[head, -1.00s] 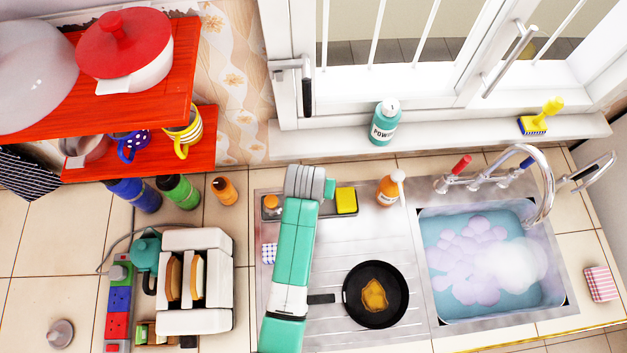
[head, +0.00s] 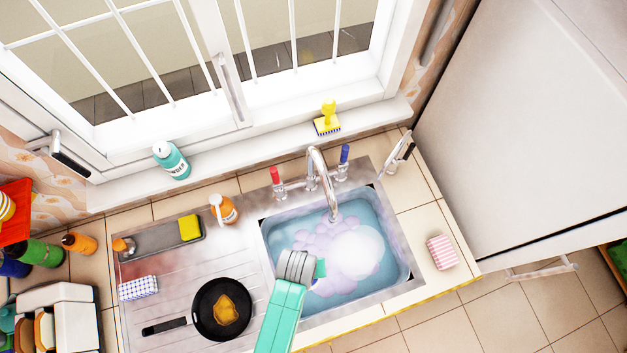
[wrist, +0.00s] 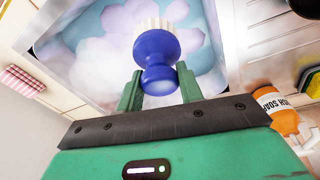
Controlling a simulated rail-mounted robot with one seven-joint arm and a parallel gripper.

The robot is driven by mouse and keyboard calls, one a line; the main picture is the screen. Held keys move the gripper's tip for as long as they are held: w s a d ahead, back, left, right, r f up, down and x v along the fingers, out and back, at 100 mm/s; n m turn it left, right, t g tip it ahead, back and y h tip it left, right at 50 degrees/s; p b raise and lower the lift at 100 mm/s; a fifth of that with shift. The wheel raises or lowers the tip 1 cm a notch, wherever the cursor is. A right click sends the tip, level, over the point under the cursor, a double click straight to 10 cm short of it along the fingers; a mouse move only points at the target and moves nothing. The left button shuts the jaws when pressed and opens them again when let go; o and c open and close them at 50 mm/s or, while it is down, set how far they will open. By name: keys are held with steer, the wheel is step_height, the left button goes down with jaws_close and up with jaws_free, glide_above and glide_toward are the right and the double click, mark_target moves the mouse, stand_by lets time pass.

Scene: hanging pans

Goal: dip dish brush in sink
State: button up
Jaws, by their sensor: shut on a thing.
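The sink (head: 384,222) holds blue water with lilac and white foam. My gripper (head: 319,268) is over its front left part in the head view. In the wrist view, my green gripper fingers (wrist: 159,90) are shut on the blue dish brush (wrist: 156,50). The brush's pale bristles point away from my gripper, toward the foamy water. I cannot tell whether the bristles touch the water. The brush is hidden behind my gripper in the head view.
A curved tap (head: 322,175) stands at the sink's back edge. A frying pan (head: 222,309) lies on the drainer to the left, with an orange soap bottle (head: 224,210) behind. A pink striped sponge (head: 442,252) lies right of the sink.

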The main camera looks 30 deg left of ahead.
steer(key=shift+d, duration=0.2)
steer(key=shift+s+a+f+b, duration=0.2)
steer(key=shift+f+b, duration=0.15)
step_height(320, 180, down, 17)
steer(key=b, duration=1.4)
steer(key=shift+b, duration=0.35)
steer(key=shift+r, duration=0.1)
step_height(320, 180, up, 16)
steer(key=p, duration=1.6)
steer(key=shift+w, duration=0.1)
steer(key=shift+f, duration=0.3)
